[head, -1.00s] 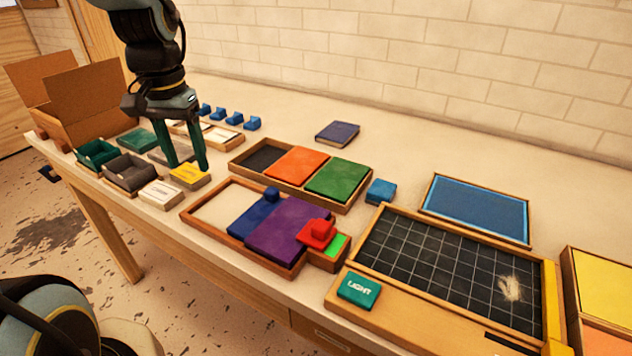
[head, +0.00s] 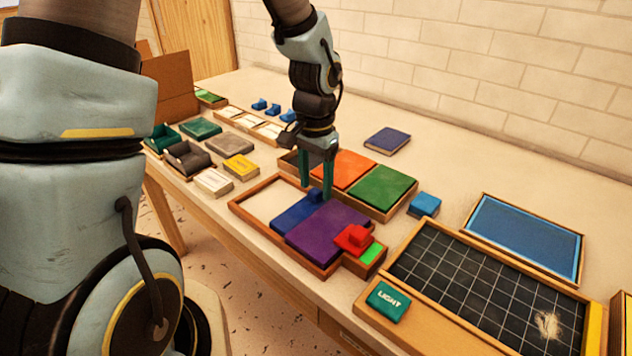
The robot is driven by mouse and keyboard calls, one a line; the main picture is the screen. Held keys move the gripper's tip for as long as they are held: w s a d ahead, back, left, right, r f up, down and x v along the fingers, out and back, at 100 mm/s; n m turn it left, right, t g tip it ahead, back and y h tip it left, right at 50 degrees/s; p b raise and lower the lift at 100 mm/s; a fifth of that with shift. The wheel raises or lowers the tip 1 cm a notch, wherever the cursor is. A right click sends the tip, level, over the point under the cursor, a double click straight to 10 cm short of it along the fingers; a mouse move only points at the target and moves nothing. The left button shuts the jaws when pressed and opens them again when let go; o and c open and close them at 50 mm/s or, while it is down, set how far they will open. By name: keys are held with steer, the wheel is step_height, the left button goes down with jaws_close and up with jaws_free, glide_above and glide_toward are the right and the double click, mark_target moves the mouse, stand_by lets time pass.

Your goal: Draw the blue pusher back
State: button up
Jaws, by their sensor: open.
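The blue pusher (head: 294,215) is a flat blue block with a small raised knob (head: 314,194). It lies in a shallow wooden tray (head: 262,232), against the left side of a purple slab (head: 326,233). The tray's left part is bare. My gripper (head: 316,190) points down at the pusher, its two green fingers apart, one on each side of the knob in this view. I cannot tell whether the fingers touch it.
A red knobbed block (head: 353,238) and a bright green piece (head: 373,253) sit at the tray's right end. A tray behind holds orange (head: 343,169) and green (head: 381,188) slabs. A gridded black panel (head: 480,287) stands to the right.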

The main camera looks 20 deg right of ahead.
steer(key=shift+f, duration=0.4)
steer(key=shift+c, duration=0.2)
jaws_close()
stand_by(1.0)
